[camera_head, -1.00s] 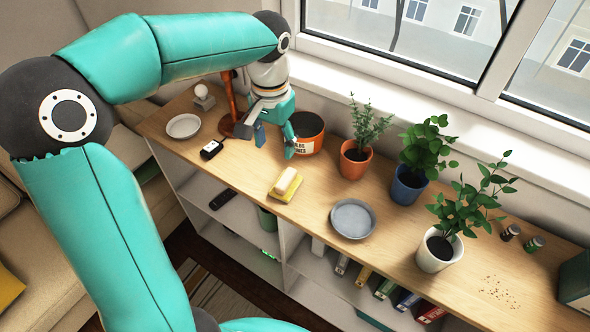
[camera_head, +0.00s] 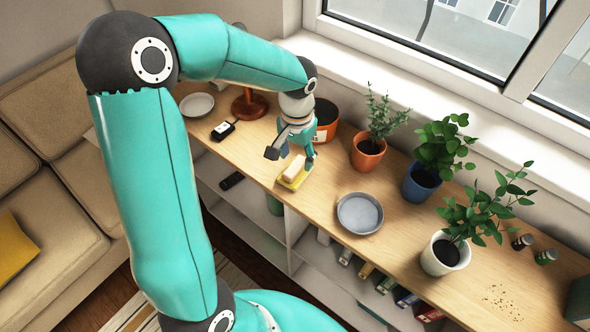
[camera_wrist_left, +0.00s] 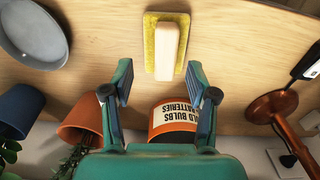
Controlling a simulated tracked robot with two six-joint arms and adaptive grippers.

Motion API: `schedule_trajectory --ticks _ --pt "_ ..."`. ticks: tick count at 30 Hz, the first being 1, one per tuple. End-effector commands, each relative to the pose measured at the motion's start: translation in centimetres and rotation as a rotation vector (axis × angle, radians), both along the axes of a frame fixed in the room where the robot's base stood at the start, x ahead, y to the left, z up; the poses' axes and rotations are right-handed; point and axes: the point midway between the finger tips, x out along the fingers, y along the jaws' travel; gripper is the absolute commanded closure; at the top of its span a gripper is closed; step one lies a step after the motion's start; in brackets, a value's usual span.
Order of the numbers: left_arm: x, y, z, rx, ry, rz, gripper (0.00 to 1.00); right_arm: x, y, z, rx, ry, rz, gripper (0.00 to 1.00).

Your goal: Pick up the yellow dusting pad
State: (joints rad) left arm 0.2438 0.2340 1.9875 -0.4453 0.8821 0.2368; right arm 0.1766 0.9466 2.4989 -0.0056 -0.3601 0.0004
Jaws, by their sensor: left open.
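The yellow dusting pad (camera_head: 284,183) lies on the wooden shelf top near its front edge, with a pale cream block-like handle (camera_head: 295,168) on its upper side. In the left wrist view the pad (camera_wrist_left: 149,47) is at the top middle, beyond the fingertips. My left gripper (camera_head: 296,156) is over the shelf close to the pad and partly covers it in the head view. Its two fingers (camera_wrist_left: 158,82) are apart with nothing between them, and the pad is not in their grasp. My right gripper is not in view.
An orange tin (camera_wrist_left: 172,117) stands just behind the left gripper. A grey dish (camera_head: 360,213) is right of the pad. Potted plants (camera_head: 368,152) line the window side. A black device (camera_head: 223,130) and a white dish (camera_head: 196,105) are to the left.

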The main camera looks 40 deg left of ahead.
Motion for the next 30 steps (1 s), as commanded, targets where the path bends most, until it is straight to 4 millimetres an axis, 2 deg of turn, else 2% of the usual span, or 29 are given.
schedule_trajectory --ticks 5,12,21,23,30 --pt "0.0 0.4 -1.3 -0.001 0.006 0.001 0.42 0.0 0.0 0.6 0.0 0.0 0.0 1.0" --pt "0.2 0.8 -4.6 -0.002 0.005 0.001 0.42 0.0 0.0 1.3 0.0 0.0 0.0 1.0" --pt "0.2 0.8 -5.3 -0.001 0.001 0.001 0.42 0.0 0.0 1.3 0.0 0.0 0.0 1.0" --pt "0.2 0.8 -5.3 -0.001 0.001 0.001 0.48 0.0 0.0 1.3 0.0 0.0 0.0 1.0" --pt "0.2 0.8 -5.3 -0.001 0.001 0.001 0.88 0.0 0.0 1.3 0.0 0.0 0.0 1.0"
